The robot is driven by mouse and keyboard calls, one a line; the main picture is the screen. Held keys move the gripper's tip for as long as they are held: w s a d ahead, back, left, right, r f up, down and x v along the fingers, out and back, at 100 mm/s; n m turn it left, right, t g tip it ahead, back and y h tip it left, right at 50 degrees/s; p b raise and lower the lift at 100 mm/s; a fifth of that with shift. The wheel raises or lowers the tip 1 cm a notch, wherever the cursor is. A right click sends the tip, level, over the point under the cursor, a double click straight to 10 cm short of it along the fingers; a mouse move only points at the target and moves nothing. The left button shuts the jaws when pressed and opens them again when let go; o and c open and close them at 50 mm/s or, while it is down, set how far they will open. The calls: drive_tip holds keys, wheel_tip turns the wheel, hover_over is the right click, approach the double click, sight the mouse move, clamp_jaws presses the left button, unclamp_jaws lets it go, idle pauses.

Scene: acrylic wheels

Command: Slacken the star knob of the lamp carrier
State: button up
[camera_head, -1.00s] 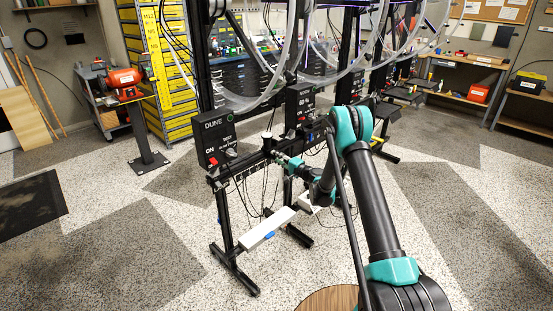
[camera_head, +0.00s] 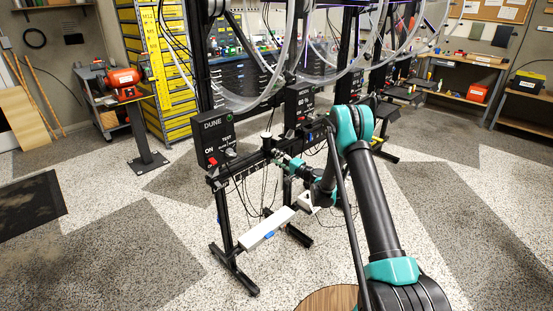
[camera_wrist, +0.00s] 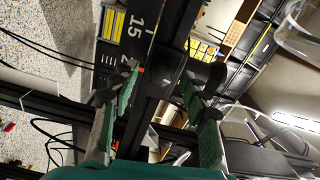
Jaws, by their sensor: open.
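My gripper (camera_wrist: 160,73) is open in the wrist view, with a green-padded finger on each side. A black block (camera_wrist: 166,62), which seems to be part of the lamp carrier, shows between and beyond the fingertips on a black upright marked 15 (camera_wrist: 136,24). A dark rounded part (camera_wrist: 208,76) sits beside the right fingertip; I cannot tell whether it is the star knob. Contact cannot be made out. In the head view my gripper (camera_head: 283,158) is at the black frame's crossbar, below a small pale-topped post (camera_head: 266,134). The knob is too small to tell there.
A black control box marked DUNE (camera_head: 215,138) stands on the frame to the left, and a second box (camera_head: 299,101) behind. Large clear wheels (camera_head: 262,98) hang above. Thin cables dangle below the crossbar near a white bar (camera_head: 267,229). Floor at the left is open.

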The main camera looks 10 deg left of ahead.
drive_tip(key=v, duration=0.6)
drive_tip(key=shift+s+d, duration=0.25)
drive_tip(key=shift+d, duration=0.1)
drive_tip(key=s+d+r+n+g+h, duration=0.25)
drive_tip(key=s+d+r, duration=0.2)
drive_tip(key=s, duration=0.35)
drive_tip(key=s+d+r+n+g+h, duration=0.2)
drive_tip(key=s+d+r+h, duration=0.1)
drive_tip(key=s+r, duration=0.4)
drive_tip(key=s+d+f+h, duration=0.1)
drive_tip(key=s+d+h, duration=0.2)
drive_tip(key=s+d, duration=0.3)
drive_tip(key=s+d+f+n+g+h, duration=0.1)
drive_tip(key=s+d, duration=0.6)
drive_tip(key=s, duration=0.8)
drive_tip(key=s+d+f+g+h, duration=0.1)
drive_tip(key=s+d+h, duration=0.3)
drive_tip(key=s, duration=0.6)
drive_tip(key=shift+s+d+f+n+h, duration=0.4)
drive_tip(key=shift+d+f, duration=0.3)
drive_tip(key=shift+d, duration=0.55)
